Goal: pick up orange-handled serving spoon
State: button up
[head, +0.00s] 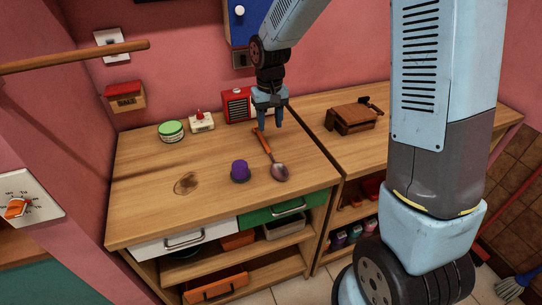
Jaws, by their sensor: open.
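The orange-handled serving spoon (267,147) lies flat on the wooden counter (150,203). Its grey bowl end (280,172) points toward the front edge and its orange handle points to the back. My gripper (269,126) is open and empty, with its fingers pointing down. It appears above or just behind the far end of the handle. I cannot tell the exact height of the fingertips over the counter.
A purple object (240,171) stands left of the spoon bowl. A red radio-like box (238,104), a white item (202,121) and a green-lidded tin (171,131) stand at the back. A brown wooden item (352,116) is on the right counter. The counter's front left is mostly clear.

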aim_at(269, 151)
notch_tip(269, 151, down, 10)
jog(key=shift+s+a+r, duration=0.1)
jog(key=shift+a, duration=0.05)
dwell(0.5)
grip_shut()
dwell(0.3)
